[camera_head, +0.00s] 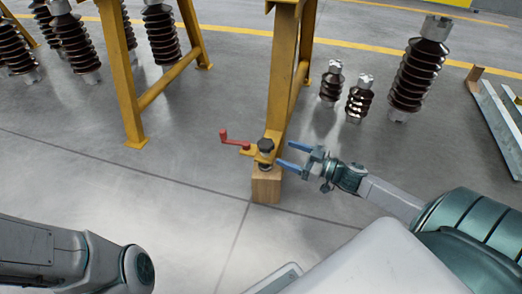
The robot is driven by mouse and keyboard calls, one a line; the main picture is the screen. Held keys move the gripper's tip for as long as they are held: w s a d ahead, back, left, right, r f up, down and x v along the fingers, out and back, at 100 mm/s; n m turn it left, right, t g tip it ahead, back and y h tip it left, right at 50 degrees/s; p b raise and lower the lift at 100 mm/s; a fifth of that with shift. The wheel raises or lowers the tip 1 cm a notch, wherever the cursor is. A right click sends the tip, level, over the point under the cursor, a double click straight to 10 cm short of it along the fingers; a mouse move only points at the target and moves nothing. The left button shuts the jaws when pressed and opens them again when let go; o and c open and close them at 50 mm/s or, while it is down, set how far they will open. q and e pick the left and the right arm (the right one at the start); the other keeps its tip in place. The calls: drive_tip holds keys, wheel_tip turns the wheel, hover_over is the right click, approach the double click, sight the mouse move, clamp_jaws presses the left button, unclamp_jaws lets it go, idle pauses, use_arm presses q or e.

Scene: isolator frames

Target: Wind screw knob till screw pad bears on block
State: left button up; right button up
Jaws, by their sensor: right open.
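The black screw knob (265,146) sits on top of a yellow bracket at the foot of a yellow frame leg. The dark screw pad (265,167) shows under the bracket, just above the wooden block (266,188) on the floor. I cannot tell whether pad and block touch. My right gripper (286,156) is open and empty. Its two blue fingers point left at the knob from its right side, with their tips close to it. Of my left arm only links show at the lower left; its gripper is out of view.
Yellow frame legs (122,75) stand behind. Brown ribbed insulators (418,70) stand at the back left and right. The grey floor (150,195) in front is clear.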

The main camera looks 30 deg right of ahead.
sight(261, 141)
drive_tip(key=b+x, duration=0.2)
drive_tip(key=shift+w+a+f+b, duration=0.15)
drive_tip(key=shift+w+f+b, duration=0.05)
drive_tip(key=shift+w+b, duration=0.2)
drive_tip(key=shift+w+a+r+p, duration=0.15)
drive_tip(key=shift+w+a+p, duration=0.05)
drive_tip(key=shift+w+p, duration=0.1)
drive_tip(key=shift+x, duration=3.5)
drive_tip(key=c, duration=1)
drive_tip(key=shift+o, duration=0.2)
drive_tip(key=shift+m+t+h, duration=0.3)
drive_tip(key=shift+m+h, duration=0.1)
drive_tip(key=shift+h, duration=0.2)
